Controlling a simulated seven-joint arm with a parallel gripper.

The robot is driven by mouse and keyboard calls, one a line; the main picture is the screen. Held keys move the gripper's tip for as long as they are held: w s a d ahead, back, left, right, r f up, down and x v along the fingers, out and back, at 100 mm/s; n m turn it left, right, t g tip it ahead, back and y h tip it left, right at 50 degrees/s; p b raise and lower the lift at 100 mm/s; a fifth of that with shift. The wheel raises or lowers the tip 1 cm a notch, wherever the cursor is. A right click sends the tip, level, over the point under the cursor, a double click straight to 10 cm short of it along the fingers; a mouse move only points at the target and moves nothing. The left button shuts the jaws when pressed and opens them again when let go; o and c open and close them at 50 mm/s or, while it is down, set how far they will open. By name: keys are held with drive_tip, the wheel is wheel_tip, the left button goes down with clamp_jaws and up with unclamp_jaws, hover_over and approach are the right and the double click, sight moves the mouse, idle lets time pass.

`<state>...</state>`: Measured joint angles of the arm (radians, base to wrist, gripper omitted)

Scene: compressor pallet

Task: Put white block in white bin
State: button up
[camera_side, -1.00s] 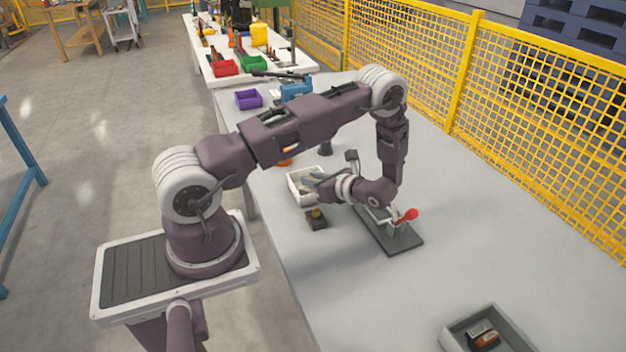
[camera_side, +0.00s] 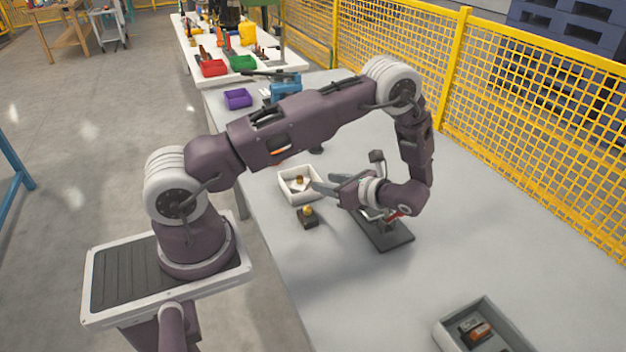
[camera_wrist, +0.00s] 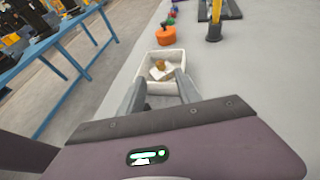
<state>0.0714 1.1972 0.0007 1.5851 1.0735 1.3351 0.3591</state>
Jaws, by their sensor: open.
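The white bin (camera_side: 309,198) stands on the table left of my gripper; it also shows in the wrist view (camera_wrist: 162,87). A white block (camera_wrist: 161,72) lies on the bin floor, with a small orange-brown item (camera_wrist: 159,63) against it; the same pale block shows in the side view (camera_side: 299,187). My gripper (camera_side: 321,187) is open and empty, its fingers pointing left toward the bin's right rim. In the wrist view the two fingers (camera_wrist: 160,97) are spread apart on either side of the bin's near end.
A small dark block with a yellow knob (camera_side: 308,213) stands in front of the bin. A clamp on a dark plate (camera_side: 392,238) is below my wrist. A grey tray (camera_side: 452,339) with small parts is at lower right. An orange object (camera_wrist: 166,37) stands beyond the bin.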

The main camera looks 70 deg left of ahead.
drive_tip(key=s+d+r+n+t+h, duration=0.1)
drive_tip(key=s+d+r+n+h, duration=0.2)
drive_tip(key=r, duration=0.5)
drive_tip(key=s+d+r+n+t+h, duration=0.1)
drive_tip(key=s+d+r+n+h, duration=0.25)
drive_tip(key=r, duration=0.55)
drive_tip(key=s+d+r+n+t+h, duration=0.6)
drive_tip(key=s+d, duration=0.5)
drive_tip(key=d, duration=0.3)
wheel_tip(320, 180, up, 3)
drive_tip(key=shift+s+r+n+t, duration=0.15)
drive_tip(key=shift+r+n+t, duration=0.05)
drive_tip(key=shift+n+t, duration=0.8)
drive_tip(key=shift+h, duration=0.25)
